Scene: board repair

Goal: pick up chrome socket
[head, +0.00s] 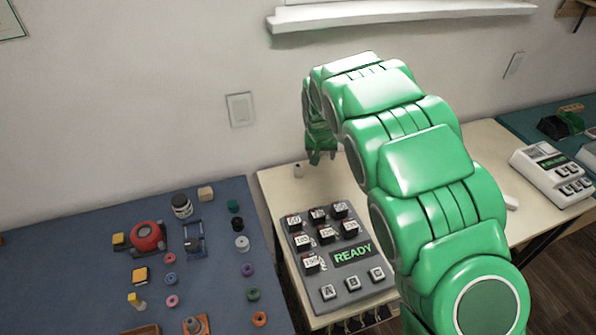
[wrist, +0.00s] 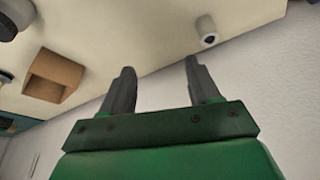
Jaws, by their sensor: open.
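A small pale grey cylinder with a dark hole in its end, which looks like the chrome socket (wrist: 205,29), lies in the upper middle of the wrist view, just beyond my right fingertip. In the head view a small pale cylinder (head: 298,170), apparently the same one, stands on the light wooden table (head: 285,190) near the wall. My gripper (wrist: 160,68) is open and empty, its two dark fingers apart. In the head view my gripper (head: 320,158) is beside the cylinder, to its right, partly hidden by its own green arm.
A grey keypad device (head: 325,285) reading READY stands in front on the same table. The blue table (head: 80,240) at left holds spools, a jar and several small parts. The wall is close behind. A hollow brown block (wrist: 53,76) shows at left in the wrist view.

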